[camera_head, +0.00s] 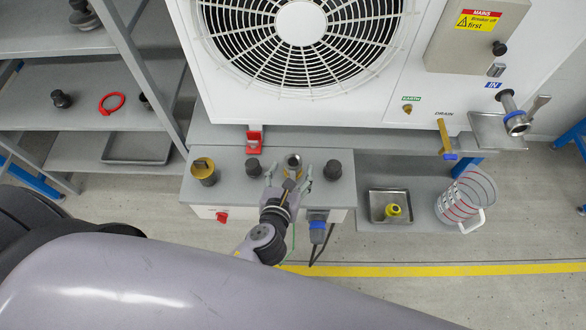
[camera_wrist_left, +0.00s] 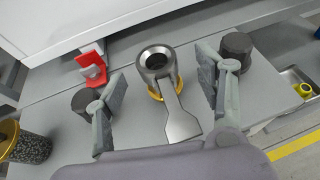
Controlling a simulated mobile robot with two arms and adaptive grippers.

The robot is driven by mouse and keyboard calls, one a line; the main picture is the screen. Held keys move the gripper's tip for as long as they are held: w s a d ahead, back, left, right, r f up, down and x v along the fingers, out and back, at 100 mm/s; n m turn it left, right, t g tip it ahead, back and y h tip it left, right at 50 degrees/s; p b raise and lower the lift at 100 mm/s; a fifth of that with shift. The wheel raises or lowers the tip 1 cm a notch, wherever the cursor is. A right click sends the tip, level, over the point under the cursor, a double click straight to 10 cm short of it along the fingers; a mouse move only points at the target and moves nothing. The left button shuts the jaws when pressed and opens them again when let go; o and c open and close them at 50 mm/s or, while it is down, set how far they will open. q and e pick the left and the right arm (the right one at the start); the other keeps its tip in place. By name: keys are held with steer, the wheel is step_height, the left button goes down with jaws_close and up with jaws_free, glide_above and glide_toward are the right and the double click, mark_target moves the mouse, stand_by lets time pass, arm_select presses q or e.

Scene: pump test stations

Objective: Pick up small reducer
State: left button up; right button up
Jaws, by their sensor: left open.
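A metal fitting (camera_head: 293,160) with a round open top stands on the grey bench (camera_head: 228,188). I cannot tell for sure that it is the small reducer. In the left wrist view the fitting (camera_wrist_left: 156,62) has a flat lever towards me and a yellow ring at its base. My left gripper (camera_head: 289,178) is open, its fingers apart on either side of the fitting and lever. Dark round pieces stand to the left (camera_head: 253,167) and right (camera_head: 333,170) of it; I see no grip on either. My right gripper is not in view.
A white fan unit (camera_head: 370,90) rises behind. To the right are a metal tray (camera_head: 374,212) holding a yellow piece (camera_head: 392,210) and a clear jug (camera_head: 467,198).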

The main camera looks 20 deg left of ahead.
mark_target(291, 170)
arm_select(q)
steer(key=x, duration=0.2)
steer(key=f+x, duration=0.1)
steer(key=x, duration=0.2)
steer(key=shift+a+b, duration=0.2)
steer(key=shift+b, duration=0.1)
steer(key=shift+c, duration=0.5)
steer(key=c, duration=1)
